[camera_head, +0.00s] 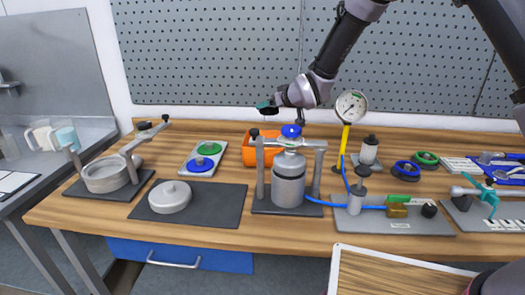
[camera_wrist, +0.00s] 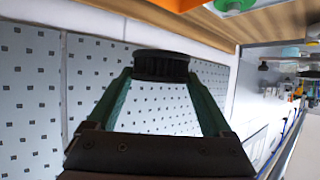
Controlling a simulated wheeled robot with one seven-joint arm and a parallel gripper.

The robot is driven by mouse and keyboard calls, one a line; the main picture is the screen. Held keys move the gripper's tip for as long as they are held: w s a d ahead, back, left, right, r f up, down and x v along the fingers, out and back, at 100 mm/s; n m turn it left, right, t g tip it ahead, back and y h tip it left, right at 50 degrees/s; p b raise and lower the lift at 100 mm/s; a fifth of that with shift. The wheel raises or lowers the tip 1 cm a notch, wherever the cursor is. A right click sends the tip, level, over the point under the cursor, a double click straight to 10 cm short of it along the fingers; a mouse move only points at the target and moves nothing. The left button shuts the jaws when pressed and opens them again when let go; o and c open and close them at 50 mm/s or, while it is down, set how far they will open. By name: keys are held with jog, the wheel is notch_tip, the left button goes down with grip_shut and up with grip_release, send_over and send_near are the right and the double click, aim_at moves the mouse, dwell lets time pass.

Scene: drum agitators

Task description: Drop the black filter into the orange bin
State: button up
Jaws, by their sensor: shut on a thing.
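My gripper (camera_head: 266,106) is raised above the back of the table, in front of the pegboard. In the wrist view its green fingers (camera_wrist: 160,72) are shut on the black filter (camera_wrist: 161,62), a round ribbed disc held between the fingertips. In the head view the filter is too small to tell apart from the fingertips. The orange bin (camera_head: 249,155) stands on the table below my gripper. It is partly hidden by the grey clamp frame in front of it, and its inside cannot be made out.
The clamp frame (camera_head: 260,183) holds a grey vessel (camera_head: 288,182) with a blue cap. A pressure gauge (camera_head: 351,106) stands to the right on a yellow stem. A tray with green and blue discs (camera_head: 201,164) lies left of the bin. The pegboard (camera_head: 220,60) rises behind.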

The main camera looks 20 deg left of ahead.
jog(key=shift+f, duration=2.95)
jog(key=o, duration=1.1)
jog(key=v, duration=0.7)
jog(key=shift+s+d+r, duration=0.1)
jog(key=shift+s+d, duration=0.05)
